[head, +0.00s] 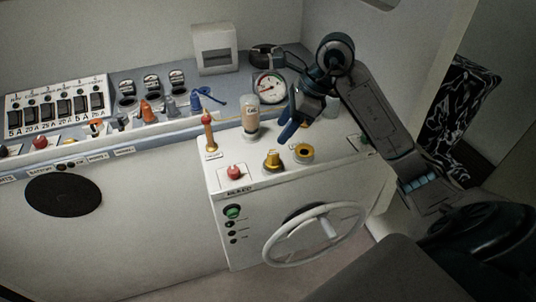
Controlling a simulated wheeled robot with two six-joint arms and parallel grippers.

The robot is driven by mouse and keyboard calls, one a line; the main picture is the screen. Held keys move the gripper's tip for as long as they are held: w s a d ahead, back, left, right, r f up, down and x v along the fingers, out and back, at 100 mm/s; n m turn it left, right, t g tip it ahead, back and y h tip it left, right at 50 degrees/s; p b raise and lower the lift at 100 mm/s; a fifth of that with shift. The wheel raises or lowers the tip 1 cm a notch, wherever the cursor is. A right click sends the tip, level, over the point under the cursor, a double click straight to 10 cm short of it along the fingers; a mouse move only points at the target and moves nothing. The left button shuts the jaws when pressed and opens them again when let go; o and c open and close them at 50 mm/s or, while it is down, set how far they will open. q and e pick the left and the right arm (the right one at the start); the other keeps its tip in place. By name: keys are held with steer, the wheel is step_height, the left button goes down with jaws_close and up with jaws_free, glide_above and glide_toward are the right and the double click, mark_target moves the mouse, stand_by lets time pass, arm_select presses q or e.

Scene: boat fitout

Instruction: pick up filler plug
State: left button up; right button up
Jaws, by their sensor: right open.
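A brass-yellow knobbed plug (273,161), which looks like the filler plug, stands upright on the white console top (240,170). Just right of it is a yellow ring with a dark centre (304,153), which looks like the filler opening. My right gripper (291,124) is open, with nothing seen between its blue fingers. It is above the back part of the console, up and slightly right of the plug in the picture, and apart from it. Part of the console top behind the gripper is hidden. My left gripper is not in view.
A clear bottle (251,118) and a red-tipped orange post (208,132) stand behind and left of the plug. A red button (234,172) is front left. A steering wheel (314,233) projects from the console front. A round gauge (269,87) stands behind.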

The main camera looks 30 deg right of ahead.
mark_target(274, 152)
steer(key=shift+h, duration=0.5)
steer(key=f, duration=0.2)
steer(key=w+f, duration=0.1)
steer(key=f, duration=0.2)
steer(key=shift+a+b, duration=0.15)
steer(key=shift+b, duration=0.2)
steer(key=x, duration=0.1)
steer(key=p+x, duration=0.1)
steer(key=x, duration=0.2)
steer(key=shift+s+a+r+p, duration=0.1)
steer(key=shift+s+a+p, duration=0.2)
steer(key=shift+s+a, duration=0.05)
steer(key=shift+w+a+f, duration=0.1)
steer(key=shift+w+f, duration=0.05)
steer(key=shift+f, duration=0.35)
steer(key=shift+c, duration=0.2)
steer(key=c, duration=0.8)
